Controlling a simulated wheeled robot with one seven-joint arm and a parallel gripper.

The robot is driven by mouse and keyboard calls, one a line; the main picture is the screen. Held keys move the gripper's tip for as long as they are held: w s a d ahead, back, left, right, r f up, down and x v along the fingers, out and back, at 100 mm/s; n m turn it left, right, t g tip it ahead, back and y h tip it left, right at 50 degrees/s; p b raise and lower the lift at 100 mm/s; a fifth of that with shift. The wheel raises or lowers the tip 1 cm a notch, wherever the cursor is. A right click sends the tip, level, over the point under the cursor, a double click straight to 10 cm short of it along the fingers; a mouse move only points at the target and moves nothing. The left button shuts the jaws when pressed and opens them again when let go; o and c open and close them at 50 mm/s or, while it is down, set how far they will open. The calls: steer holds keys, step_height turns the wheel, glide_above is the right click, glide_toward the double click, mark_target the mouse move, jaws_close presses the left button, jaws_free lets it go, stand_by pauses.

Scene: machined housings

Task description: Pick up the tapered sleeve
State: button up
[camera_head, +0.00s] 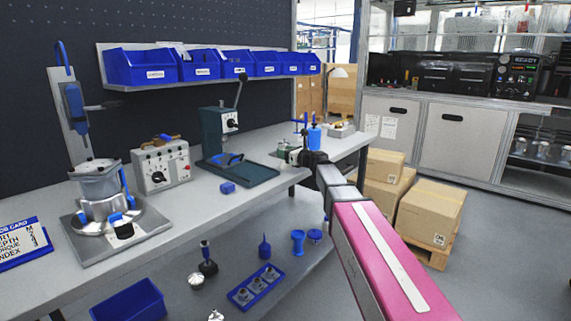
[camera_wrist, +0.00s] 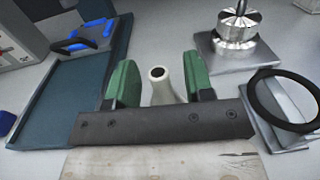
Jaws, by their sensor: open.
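The tapered sleeve (camera_wrist: 163,92) is a pale cream piece with a dark round hole at its top, standing on the grey bench in the wrist view. My gripper (camera_wrist: 161,77) has two green fingers and is open. One finger is on each side of the sleeve, with a visible gap on both sides. The lower part of the sleeve is hidden behind the dark gripper bar. In the head view my gripper (camera_head: 291,154) is over the far end of the bench, and I cannot clearly make out the sleeve there.
In the wrist view a teal tray (camera_wrist: 62,98) lies left of my gripper. A metal cylinder (camera_wrist: 238,32) on a plate stands behind right, and a black ring (camera_wrist: 258,98) is close at right. In the head view a blue bottle (camera_head: 314,137) stands near my gripper.

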jaws_close()
steer(key=shift+r, duration=0.1)
